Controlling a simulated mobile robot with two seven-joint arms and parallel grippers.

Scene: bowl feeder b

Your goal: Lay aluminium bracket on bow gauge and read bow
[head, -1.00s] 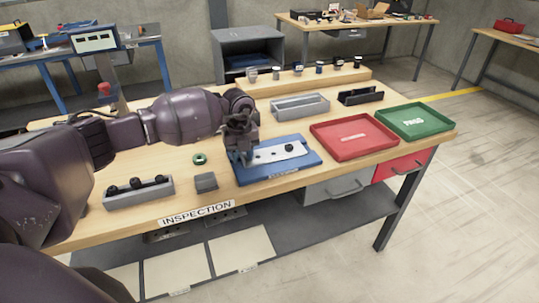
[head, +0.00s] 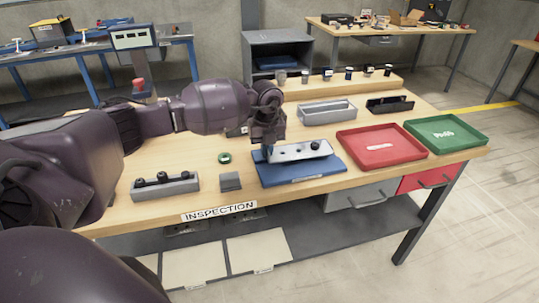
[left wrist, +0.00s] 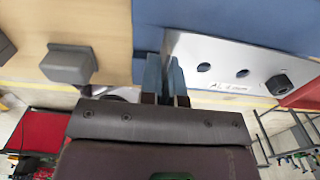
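The aluminium bracket (head: 290,153) is a silver plate with holes and a dark knob, raised slightly above the blue pad (head: 330,168). My left gripper (head: 268,152) is shut on its left end. In the left wrist view, the left fingers (left wrist: 166,80) straddle the edge of the bracket (left wrist: 215,62), and its holes and dark knob face the camera. What I take for the bow gauge, a grey block with three black knobs (head: 165,190), stands at the front left of the bench. My right gripper is not in view.
A small grey block (head: 230,182) and a green ring (head: 224,158) lie between the gauge and the pad. A red tray (head: 382,160) and a green tray (head: 446,150) stand to the right. A grey open box (head: 327,117) and a black holder (head: 390,105) are behind.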

